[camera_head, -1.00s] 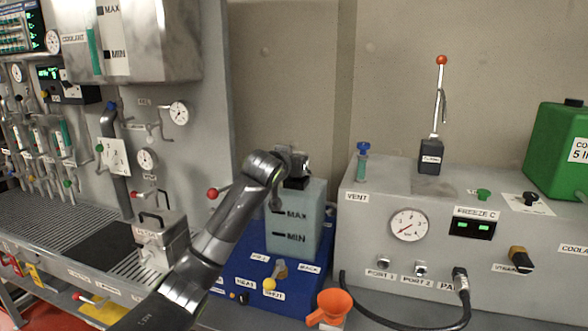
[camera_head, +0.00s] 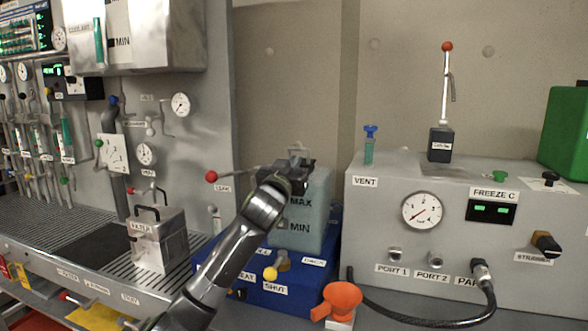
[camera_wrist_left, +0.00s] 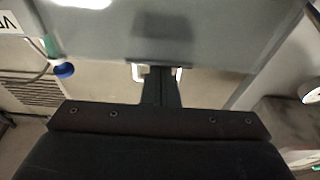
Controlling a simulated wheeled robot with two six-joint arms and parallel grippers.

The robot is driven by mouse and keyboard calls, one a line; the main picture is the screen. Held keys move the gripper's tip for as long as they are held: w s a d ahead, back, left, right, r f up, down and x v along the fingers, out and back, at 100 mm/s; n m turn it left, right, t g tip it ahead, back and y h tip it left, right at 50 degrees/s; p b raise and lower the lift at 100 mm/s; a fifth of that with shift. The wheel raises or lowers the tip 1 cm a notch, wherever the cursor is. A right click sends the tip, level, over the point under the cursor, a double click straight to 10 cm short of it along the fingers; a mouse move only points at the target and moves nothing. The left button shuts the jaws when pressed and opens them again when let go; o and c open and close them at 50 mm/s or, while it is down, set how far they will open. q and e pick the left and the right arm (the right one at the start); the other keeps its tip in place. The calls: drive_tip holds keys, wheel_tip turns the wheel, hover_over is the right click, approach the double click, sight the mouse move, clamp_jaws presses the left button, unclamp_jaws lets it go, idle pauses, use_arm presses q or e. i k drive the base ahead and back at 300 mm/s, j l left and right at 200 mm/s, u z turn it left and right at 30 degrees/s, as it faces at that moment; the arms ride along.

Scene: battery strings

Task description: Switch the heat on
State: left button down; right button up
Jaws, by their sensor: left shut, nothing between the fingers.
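The blue unit (camera_head: 284,297) stands at the middle of the head view, with a translucent tank marked MAX and MIN (camera_head: 309,236) on top. A small black knob (camera_head: 238,294) is low on the unit's front, beside my arm. The label by it is partly hidden by the arm, so I cannot read it fully. A yellow-ended handle (camera_head: 271,273) is above the SHUT label. My left gripper (camera_head: 298,152) is at the tank's top, apart from the black knob. In the left wrist view its fingers (camera_wrist_left: 160,72) are shut and empty. My right gripper is out of view.
A grey box (camera_head: 450,240) with gauge, ports and black hose (camera_head: 420,324) is to the right. A red-ended lever (camera_head: 212,177) sticks out left of my gripper. A metal can (camera_head: 158,240) stands on the left bench grating.

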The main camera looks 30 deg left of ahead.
sight(241, 293)
drive_tip(key=k+l, duration=0.15)
drive_tip(key=k, duration=0.25)
drive_tip(key=k+l, duration=0.2)
drive_tip(key=k, duration=0.2)
